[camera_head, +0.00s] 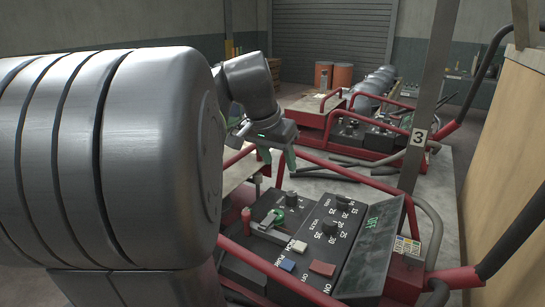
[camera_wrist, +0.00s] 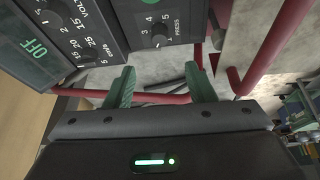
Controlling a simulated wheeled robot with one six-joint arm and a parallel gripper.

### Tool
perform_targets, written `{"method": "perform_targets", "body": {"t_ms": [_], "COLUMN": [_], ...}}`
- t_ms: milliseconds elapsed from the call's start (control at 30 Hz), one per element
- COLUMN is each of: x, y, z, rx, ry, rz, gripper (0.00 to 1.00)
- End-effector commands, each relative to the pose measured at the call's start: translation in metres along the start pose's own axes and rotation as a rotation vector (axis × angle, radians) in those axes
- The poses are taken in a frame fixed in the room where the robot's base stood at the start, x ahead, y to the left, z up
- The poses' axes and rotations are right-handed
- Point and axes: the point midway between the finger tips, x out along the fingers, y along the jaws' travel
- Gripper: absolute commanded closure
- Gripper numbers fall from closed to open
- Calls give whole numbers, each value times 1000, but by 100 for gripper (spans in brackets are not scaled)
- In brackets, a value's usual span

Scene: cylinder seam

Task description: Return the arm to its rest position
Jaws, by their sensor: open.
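My gripper (camera_head: 278,158) hangs over the far end of the control console (camera_head: 300,232), just right of the large grey cylinder. Its two green fingers stand apart with nothing between them. In the wrist view the open fingers of my gripper (camera_wrist: 160,86) point at the red frame and floor, below the console's panel (camera_wrist: 95,35). The fingers appear clear of the console. My arm comes out from behind the cylinder, which hides part of it.
The large ribbed cylinder (camera_head: 110,150) fills the left. Red frame bars (camera_head: 335,165) surround the console. Its display (camera_wrist: 35,48) reads OFF. A grey post (camera_head: 430,90) marked 3 and a tan panel (camera_head: 510,150) stand right. A second machine (camera_head: 365,135) is behind.

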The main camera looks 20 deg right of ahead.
Motion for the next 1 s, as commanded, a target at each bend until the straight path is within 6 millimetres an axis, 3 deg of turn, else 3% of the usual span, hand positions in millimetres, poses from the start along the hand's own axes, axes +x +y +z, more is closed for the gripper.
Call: {"method": "perform_targets", "body": {"t_ms": [567,767,1000], "x": [5,35,83], "y": [0,1,1], "z": [0,1,1], "rx": [0,0,0], "ry": [-2,-5,-5], "rz": [2,4,4], "gripper": [50,50,50]}}
